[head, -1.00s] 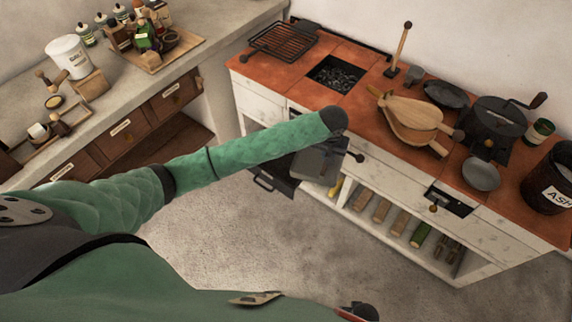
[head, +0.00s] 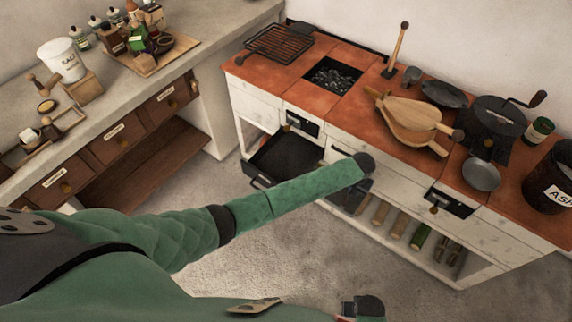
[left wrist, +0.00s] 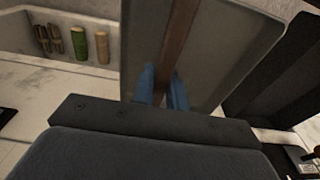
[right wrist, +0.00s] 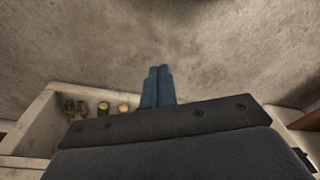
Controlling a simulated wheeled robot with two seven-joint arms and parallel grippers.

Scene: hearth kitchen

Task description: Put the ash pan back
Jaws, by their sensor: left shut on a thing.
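The ash pan looks like a grey metal pan with a brown strip-like handle. It fills the top middle of the left wrist view (left wrist: 225,60) and is partly hidden behind my arm in the head view (head: 352,194). My left gripper (left wrist: 163,84) is shut on the handle and holds the pan in front of the stove's lower shelf. A black, tray-like open door or drawer (head: 285,158) with a front handle juts from the stove's left part, left of the pan. My right gripper (right wrist: 157,72) is shut and empty above the floor.
The stove's red top (head: 360,120) carries a grill rack (head: 280,42), bellows (head: 410,125), pans and a bucket labelled ASH (head: 552,185). Logs and brushes lie on the lower shelf. A counter with drawers (head: 120,140) stands left. The floor (head: 300,250) between is clear.

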